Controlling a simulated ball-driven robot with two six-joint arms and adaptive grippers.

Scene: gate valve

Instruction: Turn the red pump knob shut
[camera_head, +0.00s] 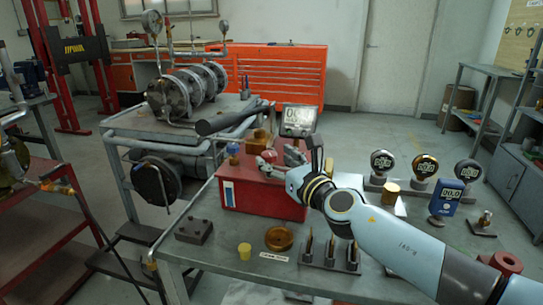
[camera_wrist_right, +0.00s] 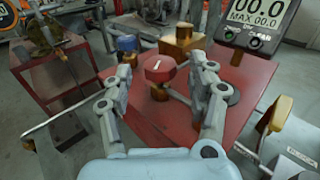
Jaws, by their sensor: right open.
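The red knob (camera_head: 268,156) is on top of the red pump box (camera_head: 262,206), which stands on the grey workbench. The fingers are open, one on each side, with visible gaps to the knob. In the head view the right gripper (camera_head: 278,163) reaches over the box from the right and partly hides its top. My left gripper is not in view.
A digital display (camera_head: 298,120) stands behind the box, with a brass block (camera_head: 257,143) and a blue knob (camera_head: 234,149) on its top. Gauges (camera_head: 425,166) stand to the right.

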